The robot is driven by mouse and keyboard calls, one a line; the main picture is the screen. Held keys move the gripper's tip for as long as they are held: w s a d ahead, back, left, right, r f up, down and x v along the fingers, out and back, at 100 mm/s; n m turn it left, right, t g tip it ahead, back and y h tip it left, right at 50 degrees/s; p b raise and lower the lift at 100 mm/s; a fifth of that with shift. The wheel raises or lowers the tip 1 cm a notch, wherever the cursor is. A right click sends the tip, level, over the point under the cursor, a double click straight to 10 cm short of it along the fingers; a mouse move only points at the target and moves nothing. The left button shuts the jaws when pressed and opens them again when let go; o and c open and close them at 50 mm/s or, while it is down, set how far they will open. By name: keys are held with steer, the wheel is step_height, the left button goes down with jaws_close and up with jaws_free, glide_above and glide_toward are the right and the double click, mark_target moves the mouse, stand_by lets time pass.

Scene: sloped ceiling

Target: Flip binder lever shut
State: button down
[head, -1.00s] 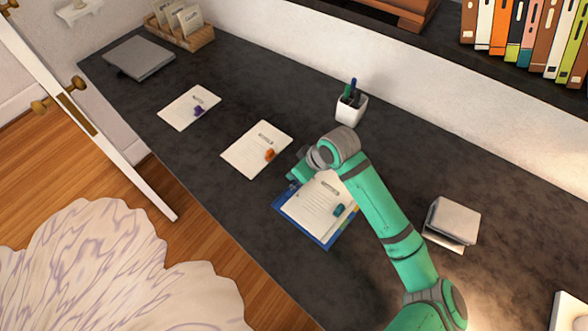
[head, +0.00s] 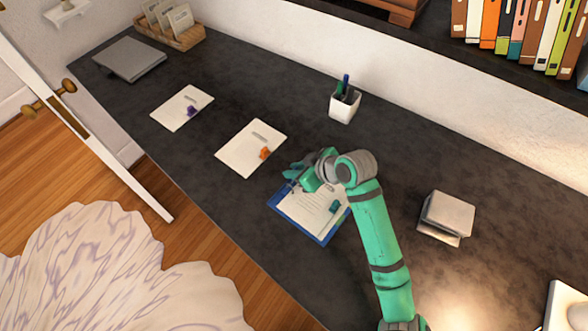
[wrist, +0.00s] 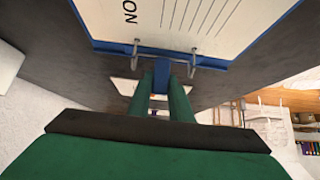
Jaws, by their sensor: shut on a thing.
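The blue binder (head: 292,228) lies open on the dark desk in the head view, with a lined page (head: 305,213) on it. In the wrist view its blue edge (wrist: 125,48) and bent metal arches (wrist: 193,62) show just beyond my fingers. My gripper (head: 293,180) is at the far left edge of the binder. In the wrist view my green fingers (wrist: 163,95) are shut on a small blue piece between the arches, which looks like the lever (wrist: 162,73). My arm hides the binder's upper right part in the head view.
A white pen cup (head: 343,105) stands behind, and a grey block-like item (head: 446,216) is at right. The desk between is clear.

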steer(key=c, duration=1.6)
jaws_free()
steer(key=v, duration=1.1)
steer(key=shift+f, duration=0.1)
steer(key=shift+w+a, duration=0.1)
